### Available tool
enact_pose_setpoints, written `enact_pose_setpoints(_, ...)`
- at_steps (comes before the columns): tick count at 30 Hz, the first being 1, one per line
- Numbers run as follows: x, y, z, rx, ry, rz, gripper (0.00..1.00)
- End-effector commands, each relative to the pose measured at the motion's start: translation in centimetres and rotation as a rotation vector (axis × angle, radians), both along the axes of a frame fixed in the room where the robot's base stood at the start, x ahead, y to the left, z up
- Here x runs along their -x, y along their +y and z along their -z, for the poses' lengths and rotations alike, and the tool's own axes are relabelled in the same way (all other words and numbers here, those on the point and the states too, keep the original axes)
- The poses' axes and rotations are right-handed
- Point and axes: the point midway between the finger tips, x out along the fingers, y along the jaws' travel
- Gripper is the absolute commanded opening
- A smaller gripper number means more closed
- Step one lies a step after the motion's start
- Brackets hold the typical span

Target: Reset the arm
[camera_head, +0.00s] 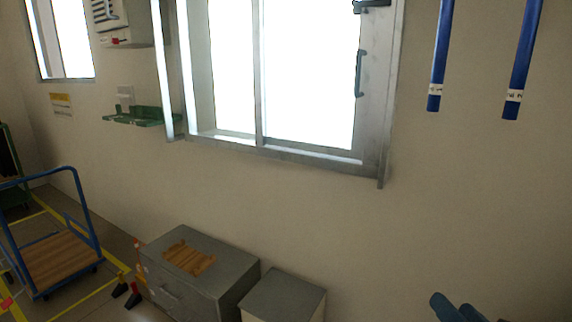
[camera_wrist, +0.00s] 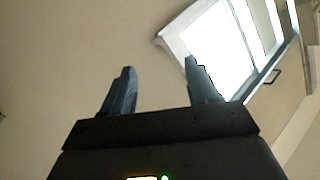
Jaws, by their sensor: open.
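In the wrist view my gripper (camera_wrist: 160,72) is open. Its two dark fingers stand apart with nothing between them. Behind the fingers are the plain beige wall and a bright window (camera_wrist: 215,55). No rod blank shows in the wrist view. In the head view, blue-grey parts at the lower right edge may belong to my arm, but they are cut off and I cannot tell.
A grey cabinet (camera_head: 228,282) and a smaller grey-topped box (camera_head: 283,296) stand against the wall. A blue trolley (camera_head: 62,262) is at the left. Two blue bars (camera_head: 440,55) (camera_head: 523,60) show at the upper right.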

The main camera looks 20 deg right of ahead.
Motion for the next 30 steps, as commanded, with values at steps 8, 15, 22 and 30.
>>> enact_pose_setpoints(8, 8.0, 7.5, 4.6, 0.105, 0.105, -0.048, 0.6)
enact_pose_setpoints(15, 15.6, 12.3, 5.3, 0.233, 0.163, -0.139, 0.6)
enact_pose_setpoints(22, 22.3, 15.5, 3.9, 0.359, 0.188, -0.264, 0.6)
enact_pose_setpoints(30, 25.8, 16.9, 2.3, 0.432, 0.185, -0.351, 0.6)
